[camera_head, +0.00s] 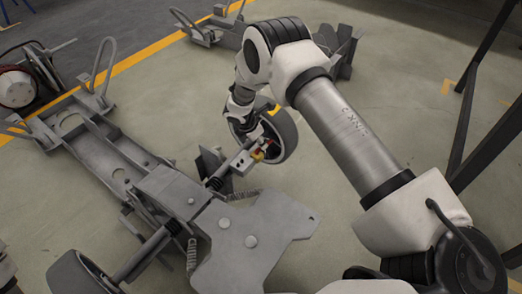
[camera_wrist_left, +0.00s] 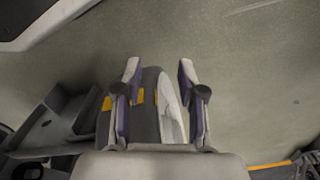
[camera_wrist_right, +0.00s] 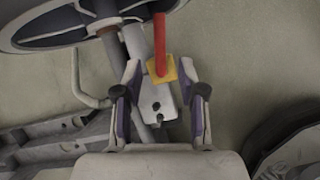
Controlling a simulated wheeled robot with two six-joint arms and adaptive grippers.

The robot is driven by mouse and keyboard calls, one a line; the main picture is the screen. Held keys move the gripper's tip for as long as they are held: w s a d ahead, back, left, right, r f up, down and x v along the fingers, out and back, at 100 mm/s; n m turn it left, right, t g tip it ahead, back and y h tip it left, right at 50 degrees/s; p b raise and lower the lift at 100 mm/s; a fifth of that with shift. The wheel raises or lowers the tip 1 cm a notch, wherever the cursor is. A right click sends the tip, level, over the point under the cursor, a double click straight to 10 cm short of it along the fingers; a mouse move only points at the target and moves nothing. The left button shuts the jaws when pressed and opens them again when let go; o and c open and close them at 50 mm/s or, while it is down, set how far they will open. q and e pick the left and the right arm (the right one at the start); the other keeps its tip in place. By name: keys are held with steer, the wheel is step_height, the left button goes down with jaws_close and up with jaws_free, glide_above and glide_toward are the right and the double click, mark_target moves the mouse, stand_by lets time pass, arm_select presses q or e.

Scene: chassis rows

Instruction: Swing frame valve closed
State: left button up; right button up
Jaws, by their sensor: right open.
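The valve has a red handle (camera_wrist_right: 160,42) and a yellow block (camera_wrist_right: 162,69), mounted on a grey metal bracket (camera_wrist_right: 150,98). In the right wrist view the handle points away from me, toward the wheel. My right gripper (camera_wrist_right: 159,68) is open, with the valve in view between its fingertips; I cannot tell whether they touch it. In the head view the valve (camera_head: 259,154) shows small below my right wrist, partly hidden by the gripper.
The grey chassis frame (camera_head: 100,150) runs diagonally across the head view, with a flat plate (camera_head: 250,240) at its near end. A wheel (camera_head: 281,135) stands beside the valve. Another wheel (camera_head: 75,275) is at lower left. Dark posts (camera_head: 475,100) stand at right.

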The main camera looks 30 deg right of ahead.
steer(key=b+x, duration=0.1)
steer(key=x, duration=0.2)
steer(key=shift+d+f, duration=0.1)
steer(key=shift+f, duration=0.3)
arm_select(q)
steer(key=shift+f, duration=0.85)
arm_select(e)
jaws_close()
